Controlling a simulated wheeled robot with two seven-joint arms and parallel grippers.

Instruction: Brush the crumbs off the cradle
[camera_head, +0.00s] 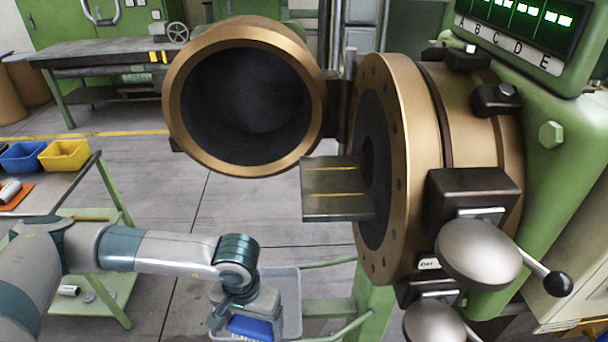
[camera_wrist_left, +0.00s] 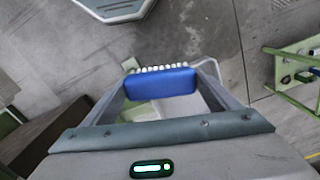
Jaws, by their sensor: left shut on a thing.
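My left gripper (camera_head: 232,318) is low in the head view, shut on a blue brush (camera_head: 252,328). The left wrist view shows the blue brush (camera_wrist_left: 162,84) between the fingers, with pale bristles along its far edge. The cradle (camera_head: 330,205) appears to be the dark flat shelf jutting from the extruder's round opening, with thin yellow lines across it. The brush is below and to the left of the cradle, apart from it. I cannot make out crumbs on the cradle. My right gripper is not in view.
A bronze ring-shaped door (camera_head: 177,120) stands swung open left of the cradle. The bronze flange (camera_head: 395,150) surrounds the opening. A grey bin (camera_head: 290,300) is on the floor behind my left gripper. A green cart (camera_head: 115,195) with blue and yellow boxes stands at left.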

